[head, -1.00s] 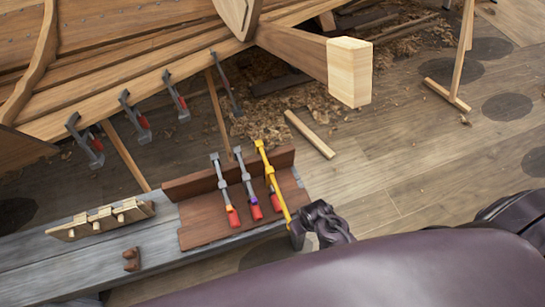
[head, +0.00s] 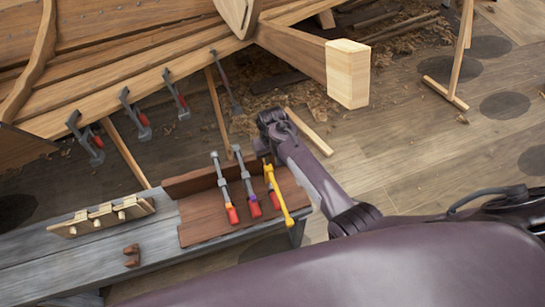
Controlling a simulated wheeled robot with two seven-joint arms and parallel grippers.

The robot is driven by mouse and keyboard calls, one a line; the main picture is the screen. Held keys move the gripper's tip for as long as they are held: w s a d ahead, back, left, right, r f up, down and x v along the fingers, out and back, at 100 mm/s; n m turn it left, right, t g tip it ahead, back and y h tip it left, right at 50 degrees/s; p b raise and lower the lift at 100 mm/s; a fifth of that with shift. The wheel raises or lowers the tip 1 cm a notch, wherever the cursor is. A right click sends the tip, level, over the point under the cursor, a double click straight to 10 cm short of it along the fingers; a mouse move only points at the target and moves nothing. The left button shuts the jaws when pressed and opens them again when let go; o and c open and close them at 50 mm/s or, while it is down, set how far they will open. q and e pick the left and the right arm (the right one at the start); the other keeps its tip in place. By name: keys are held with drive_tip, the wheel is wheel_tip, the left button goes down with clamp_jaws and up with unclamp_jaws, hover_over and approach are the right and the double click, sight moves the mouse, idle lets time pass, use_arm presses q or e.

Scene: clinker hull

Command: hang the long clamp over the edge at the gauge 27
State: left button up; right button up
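Three clamps lie on a brown wooden tray (head: 208,232) on the bench. Two are grey with red handles: the left clamp (head: 221,181) has an orange band and the middle clamp (head: 245,178) a purple one. The third, a yellow clamp (head: 281,205), is at the tray's right end; its upper part is hidden behind my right gripper. I cannot tell which clamp is the long one. My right gripper (head: 264,150) is over the yellow clamp's upper end; its fingers are hard to make out, so its grip is unclear. My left gripper is not in view. No gauge number is readable.
Several grey clamps, such as this one (head: 134,114), hang along the hull's lower plank edge (head: 150,82). A block with pegs (head: 102,217) and a small brown block (head: 131,256) sit on the grey bench (head: 50,260). A thick beam (head: 347,75) juts out at right.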

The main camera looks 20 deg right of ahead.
drive_tip(key=b, duration=0.8)
hover_over(272, 177)
drive_tip(key=f, duration=0.7)
drive_tip(key=shift+s+f, duration=0.2)
drive_tip(key=shift+f, duration=0.1)
drive_tip(key=shift+w+f+b, duration=0.1)
drive_tip(key=shift+f+b, duration=1.8)
drive_tip(key=shift+f, duration=1.2)
drive_tip(key=shift+w+b, duration=0.7)
drive_tip(key=shift+w, duration=0.25)
drive_tip(key=shift+c, duration=0.4)
drive_tip(key=shift+r, duration=0.1)
drive_tip(key=shift+s+p, duration=0.25)
drive_tip(key=shift+p, duration=0.25)
drive_tip(key=shift+s+p, duration=0.35)
drive_tip(key=shift+o, duration=0.4)
